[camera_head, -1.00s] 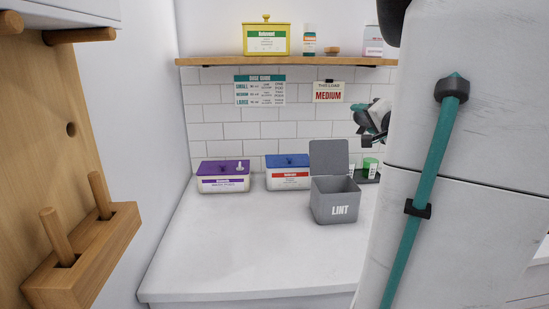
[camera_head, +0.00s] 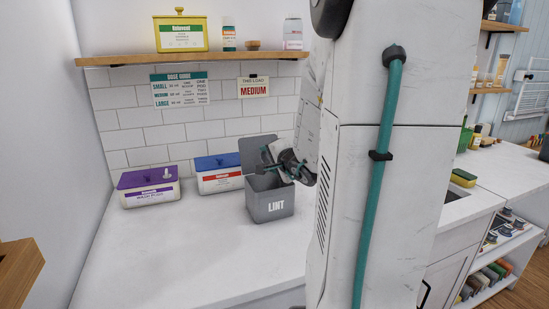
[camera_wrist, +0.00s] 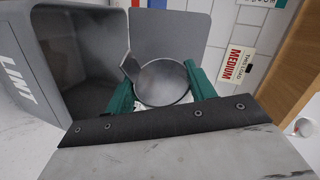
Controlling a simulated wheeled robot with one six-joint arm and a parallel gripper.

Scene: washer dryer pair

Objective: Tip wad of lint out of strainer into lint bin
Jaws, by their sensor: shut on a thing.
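The grey lint bin (camera_head: 270,208), labelled LINT, stands on the counter with its lid (camera_head: 228,178) raised behind it. In the wrist view, the bin (camera_wrist: 62,110) is at left, its open mouth beside my gripper, and the lid (camera_wrist: 180,32) is behind. My gripper (camera_head: 270,168) is over the bin's mouth in the head view. In the wrist view its green fingers (camera_wrist: 163,92) are shut on the round strainer (camera_wrist: 165,82), which has a dark rim and a grey inside. I cannot tell the lint wad apart from that grey inside.
A purple-lidded box (camera_head: 150,190) and a blue-lidded box (camera_head: 217,178) stand left of the bin. A shelf (camera_head: 190,57) with containers runs above. The counter front (camera_head: 180,250) is clear. My arm hides the area to the right.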

